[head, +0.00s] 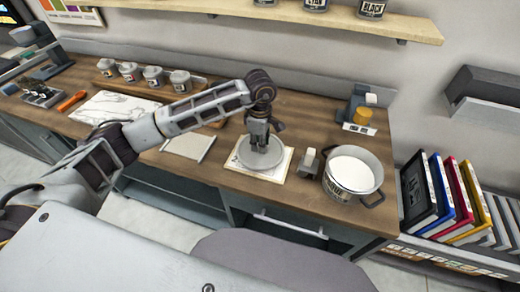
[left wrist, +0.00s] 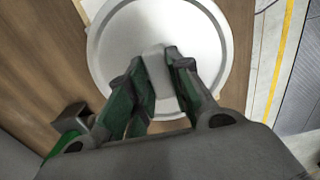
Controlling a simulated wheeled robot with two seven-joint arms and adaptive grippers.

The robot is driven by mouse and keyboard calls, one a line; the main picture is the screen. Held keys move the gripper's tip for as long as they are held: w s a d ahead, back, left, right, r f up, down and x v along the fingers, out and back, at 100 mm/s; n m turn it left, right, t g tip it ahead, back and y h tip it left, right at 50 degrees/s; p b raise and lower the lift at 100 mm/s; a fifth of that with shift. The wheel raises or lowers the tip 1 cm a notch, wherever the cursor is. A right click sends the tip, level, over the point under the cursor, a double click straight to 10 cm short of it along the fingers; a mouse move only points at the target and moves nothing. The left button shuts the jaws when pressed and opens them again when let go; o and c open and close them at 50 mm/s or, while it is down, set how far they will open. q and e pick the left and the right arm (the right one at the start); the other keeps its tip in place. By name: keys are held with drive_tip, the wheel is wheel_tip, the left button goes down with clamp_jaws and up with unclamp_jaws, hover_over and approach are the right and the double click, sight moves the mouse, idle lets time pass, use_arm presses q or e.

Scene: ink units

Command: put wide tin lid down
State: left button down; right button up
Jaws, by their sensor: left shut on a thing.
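The wide tin lid (head: 261,156) is a round grey disc with a raised rim and a block-shaped handle. In the head view it is over a pale square board (head: 283,172) on the wooden bench; I cannot tell whether it touches the board. My left gripper (head: 259,140) points down at the lid and is shut on its handle. In the left wrist view the lid (left wrist: 205,35) fills the upper middle and the gripper's fingers (left wrist: 160,75) are on either side of the handle. My right gripper is not in view.
A tin with white contents (head: 352,168) and side handles stands right of the board, with a small grey block (head: 308,162) between them. Several small tins stand along the back left. A flat grey plate (head: 189,146) lies left of the lid. Coloured frames stand at the right.

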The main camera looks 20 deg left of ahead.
use_arm(q)
drive_tip(key=shift+f, duration=0.1)
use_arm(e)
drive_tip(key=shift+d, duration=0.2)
use_arm(q)
wheel_tip(320, 180, down, 2)
drive_tip(key=shift+f+p, duration=0.15)
drive_tip(key=shift+p, duration=0.15)
drive_tip(key=shift+f, duration=0.55)
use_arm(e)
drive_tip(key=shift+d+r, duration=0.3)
use_arm(q)
drive_tip(key=shift+f, duration=0.2)
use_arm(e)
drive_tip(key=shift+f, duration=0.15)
use_arm(q)
drive_tip(key=c, duration=1.3)
unclamp_jaws()
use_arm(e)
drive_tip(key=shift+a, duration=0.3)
use_arm(q)
drive_tip(key=shift+r, duration=0.15)
